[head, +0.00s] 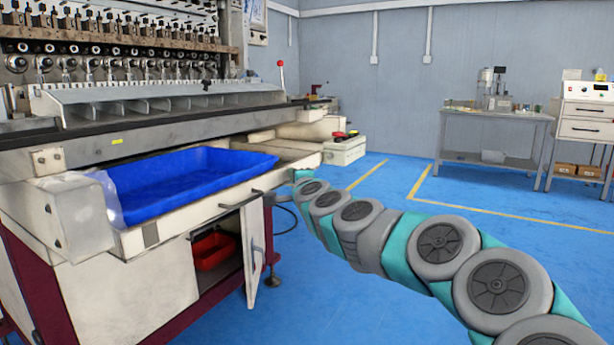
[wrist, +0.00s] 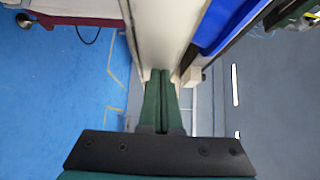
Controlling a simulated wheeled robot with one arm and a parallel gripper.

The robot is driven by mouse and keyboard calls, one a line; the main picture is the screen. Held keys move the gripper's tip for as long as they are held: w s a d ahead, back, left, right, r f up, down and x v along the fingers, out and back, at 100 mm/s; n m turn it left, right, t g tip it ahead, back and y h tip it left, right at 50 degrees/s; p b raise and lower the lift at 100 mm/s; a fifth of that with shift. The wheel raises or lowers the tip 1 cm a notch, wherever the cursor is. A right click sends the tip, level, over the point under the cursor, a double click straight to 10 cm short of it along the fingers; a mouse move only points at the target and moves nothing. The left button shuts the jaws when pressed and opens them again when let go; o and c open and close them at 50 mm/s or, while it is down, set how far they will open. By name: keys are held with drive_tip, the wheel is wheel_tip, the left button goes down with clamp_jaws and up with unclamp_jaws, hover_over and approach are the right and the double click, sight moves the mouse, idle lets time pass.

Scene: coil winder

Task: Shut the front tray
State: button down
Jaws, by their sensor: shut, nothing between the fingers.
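The front tray (head: 196,207) is a white pull-out at the front of the winding machine, with dark handles on its face. It sticks out from under the machine's dark rail and holds a blue bin. In the wrist view its white front (wrist: 158,35) runs down from the top. My gripper (wrist: 163,72) is shut and empty, its green fingers pressed together. The fingertips are at the end of the white front; I cannot tell whether they touch it. In the head view my arm reaches to the tray's right end, and the fingers cannot be made out.
The blue bin (head: 190,178) fills most of the tray. Below it a white cabinet door (head: 254,252) stands open, with a red bin (head: 213,250) inside. A grey table (head: 490,116) and a white drawer cabinet (head: 584,130) stand at the back right. The blue floor between is clear.

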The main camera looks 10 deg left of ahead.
drive_tip(key=w+a, duration=0.1)
drive_tip(key=a, duration=0.2)
drive_tip(key=w+a+p, duration=0.1)
drive_tip(key=a, duration=0.2)
drive_tip(key=w+a+p, duration=0.1)
drive_tip(key=a, duration=0.2)
drive_tip(key=shift+w, duration=0.35)
drive_tip(key=shift+w+a, duration=0.15)
drive_tip(key=shift+a, duration=0.35)
